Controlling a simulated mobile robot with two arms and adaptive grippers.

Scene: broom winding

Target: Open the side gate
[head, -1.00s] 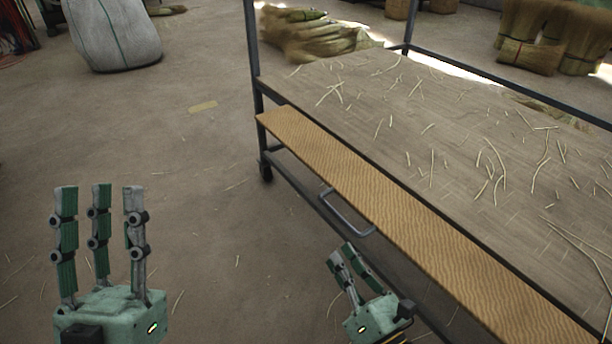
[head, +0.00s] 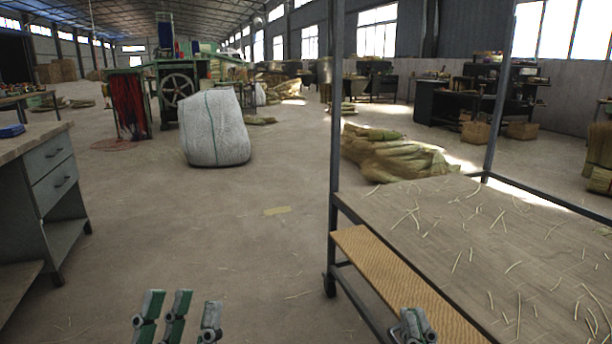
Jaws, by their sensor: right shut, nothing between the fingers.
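The side gate appears to be the long tan wooden panel (head: 400,285) along the left side of the metal-framed cart. A dark gap separates it from the cart's deck (head: 450,225). I cannot tell its exact tilt. Its handle is out of view now. My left gripper (head: 178,312) is at the bottom left, over open floor, with its fingers straight and apart, away from the cart. My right gripper (head: 412,325) is shut and empty, in front of the panel's lower part in the picture. I cannot tell whether it touches the panel.
The cart's dark post (head: 337,110) rises at its far left corner. A grey drawer cabinet (head: 45,185) stands at left and a white sack (head: 215,128) beyond. Broom straw bundles (head: 390,155) lie behind the cart. The floor (head: 200,240) between cabinet and cart is mostly clear.

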